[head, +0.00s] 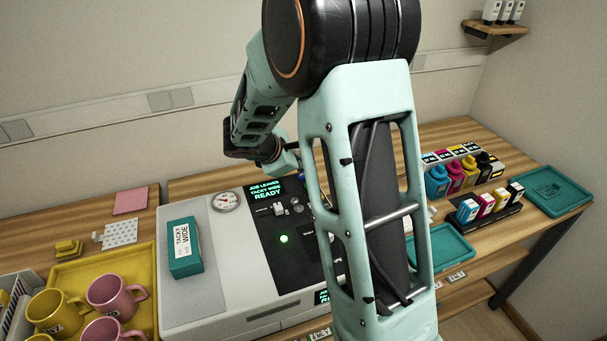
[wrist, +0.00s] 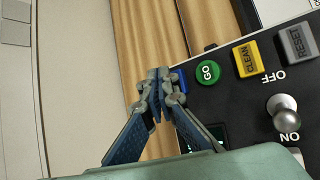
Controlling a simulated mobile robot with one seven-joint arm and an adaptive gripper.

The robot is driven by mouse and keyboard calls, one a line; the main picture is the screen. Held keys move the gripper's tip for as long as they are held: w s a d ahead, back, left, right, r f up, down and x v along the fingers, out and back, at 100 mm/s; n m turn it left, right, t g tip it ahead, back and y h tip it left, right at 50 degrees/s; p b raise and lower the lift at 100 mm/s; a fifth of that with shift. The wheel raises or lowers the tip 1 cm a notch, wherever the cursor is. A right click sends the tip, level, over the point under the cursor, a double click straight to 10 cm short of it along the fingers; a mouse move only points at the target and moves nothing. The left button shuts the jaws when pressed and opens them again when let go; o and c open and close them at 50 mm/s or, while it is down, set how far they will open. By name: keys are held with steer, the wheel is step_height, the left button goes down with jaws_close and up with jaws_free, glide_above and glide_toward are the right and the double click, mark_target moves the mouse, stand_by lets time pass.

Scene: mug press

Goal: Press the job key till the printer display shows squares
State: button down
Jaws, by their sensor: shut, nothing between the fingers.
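The printer (head: 235,255) is a grey machine with a black control panel. Its display (head: 266,190) shows green text reading JOB LEAVES, TACKY WIDE, READY. In the wrist view my gripper (wrist: 160,76) is shut and empty, its tips close to a blue key (wrist: 179,79) at the panel's edge. The fingers partly cover this key and its label cannot be read, nor can I tell whether they touch it. In the head view my arm hides the fingertips.
An ON/OFF toggle (wrist: 285,112) stands up from the panel below the keys. A teal TACKY WIDE box (head: 185,248) lies on the printer. A yellow tray (head: 84,268) with mugs is at left. Ink bottles (head: 470,174) and a teal tray (head: 553,191) are at right.

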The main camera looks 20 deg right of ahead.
mark_target(302, 176)
steer(key=shift+f+b, duration=0.45)
steer(key=shift+b, duration=0.15)
steer(key=shift+f+b, duration=0.5)
stand_by(0.6)
steer(key=shift+r, duration=0.1)
steer(key=shift+r+p, duration=0.6)
steer(key=shift+r, duration=0.25)
steer(key=shift+r+p, duration=1.9)
steer(key=shift+r, duration=0.65)
steer(key=shift+f, duration=0.1)
